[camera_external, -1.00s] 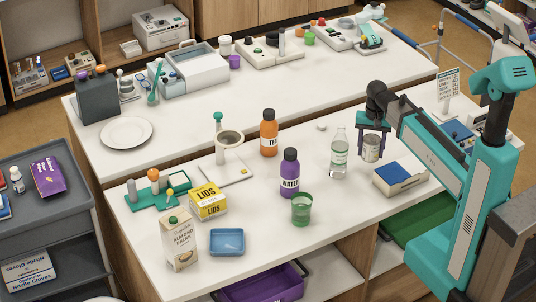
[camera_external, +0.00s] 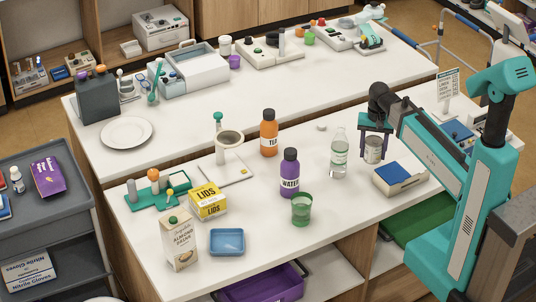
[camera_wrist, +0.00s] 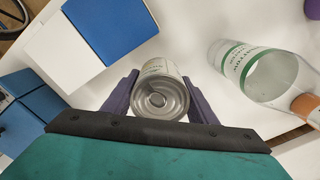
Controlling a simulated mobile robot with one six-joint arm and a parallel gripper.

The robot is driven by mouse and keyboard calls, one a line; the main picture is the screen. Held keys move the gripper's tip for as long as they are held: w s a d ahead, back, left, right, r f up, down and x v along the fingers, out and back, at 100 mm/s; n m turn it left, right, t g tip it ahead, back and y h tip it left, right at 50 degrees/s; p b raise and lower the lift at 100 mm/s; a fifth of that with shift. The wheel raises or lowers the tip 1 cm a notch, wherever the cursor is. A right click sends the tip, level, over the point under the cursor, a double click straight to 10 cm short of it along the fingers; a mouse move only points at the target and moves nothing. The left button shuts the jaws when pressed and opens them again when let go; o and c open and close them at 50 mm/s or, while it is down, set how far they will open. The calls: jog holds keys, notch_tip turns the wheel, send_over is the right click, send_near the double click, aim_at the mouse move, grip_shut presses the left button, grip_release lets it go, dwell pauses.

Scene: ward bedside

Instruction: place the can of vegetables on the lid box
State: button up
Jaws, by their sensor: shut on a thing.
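The can of vegetables (camera_external: 373,151) is a small metal can with a pale label. My gripper (camera_external: 374,140) is shut on it at the right of the table. In the wrist view the can (camera_wrist: 160,92) sits between the two purple fingers of my gripper (camera_wrist: 160,95), its metal end facing the camera. I cannot tell whether the can touches the table. The lid box (camera_external: 208,201), yellow and white and marked LIDS, stands at the left front of the table, well away from my gripper.
A clear bottle (camera_external: 339,155) stands just left of the can. A blue and white box (camera_external: 399,177) lies close by on its right. The purple water bottle (camera_external: 290,173), green cup (camera_external: 302,208) and orange bottle (camera_external: 269,133) stand between the can and the lid box.

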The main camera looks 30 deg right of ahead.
jog(key=shift+r, duration=0.1)
jog(key=shift+w+a+r, duration=0.25)
jog(key=shift+w+r, duration=0.15)
jog(key=shift+w, duration=0.05)
jog(key=w+a+r+p, duration=0.1)
jog(key=w+a+r, duration=0.35)
jog(key=r, duration=0.25)
jog(key=w+a+r, duration=0.4)
jog(key=a+r, duration=0.1)
jog(key=r, duration=0.2)
jog(key=s+a+n+p, duration=0.1)
jog(key=s+a+n, duration=0.15)
jog(key=a, duration=1.15)
jog(key=s+a+n, duration=0.2)
jog(key=a+n, duration=0.1)
jog(key=a, duration=1.2)
jog(key=s+a+f+n+b, duration=0.2)
jog(key=s+a+f, duration=0.5)
jog(key=s, duration=0.3)
jog(key=shift+a+f+b, duration=0.35)
jog(key=shift+a+b, duration=0.05)
jog(key=shift+n, duration=0.25)
